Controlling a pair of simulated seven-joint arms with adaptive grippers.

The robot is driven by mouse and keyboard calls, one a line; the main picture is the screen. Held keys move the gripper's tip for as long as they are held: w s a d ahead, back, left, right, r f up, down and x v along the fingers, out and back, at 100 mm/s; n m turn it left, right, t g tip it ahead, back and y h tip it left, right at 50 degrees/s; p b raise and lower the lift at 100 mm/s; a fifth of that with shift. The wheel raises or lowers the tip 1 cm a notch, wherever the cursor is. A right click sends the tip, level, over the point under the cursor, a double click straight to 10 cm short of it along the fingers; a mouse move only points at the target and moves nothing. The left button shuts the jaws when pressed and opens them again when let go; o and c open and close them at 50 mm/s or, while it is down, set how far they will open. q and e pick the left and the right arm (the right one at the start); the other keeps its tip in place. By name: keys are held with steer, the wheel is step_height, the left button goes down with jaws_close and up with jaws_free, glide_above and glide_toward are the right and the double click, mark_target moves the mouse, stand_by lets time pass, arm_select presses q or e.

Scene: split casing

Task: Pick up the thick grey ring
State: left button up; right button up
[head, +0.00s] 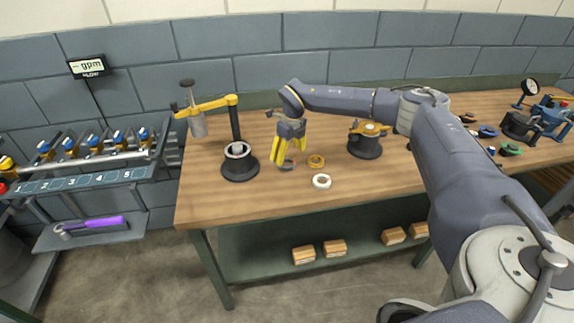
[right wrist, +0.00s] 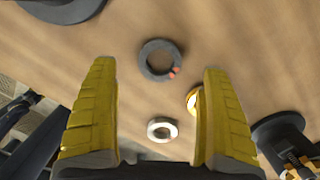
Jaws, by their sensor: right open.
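The thick grey ring (right wrist: 146,62) lies flat on the wooden table, with two small red marks on its lower right edge in the right wrist view. In the head view the grey ring (head: 290,165) is partly hidden by my right gripper. My right gripper (head: 287,154) points down above it, with its yellow fingers open and empty. In the right wrist view the ring appears between and slightly beyond the fingertips (right wrist: 160,68), apart from both. My left gripper is not in view.
An orange ring (head: 316,166) and a white ring (head: 321,186) lie close on the right. A dark stand with a casing (head: 240,170) and a yellow-armed post (head: 235,120) stand left. A dark yellow-topped fixture (head: 365,146) stands right. The table's front is clear.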

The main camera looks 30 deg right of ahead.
mark_target(287, 165)
steer(key=shift+w+f, duration=0.2)
steer(key=shift+f, duration=2.05)
steer(key=shift+c, duration=0.2)
steer(key=c, duration=1.3)
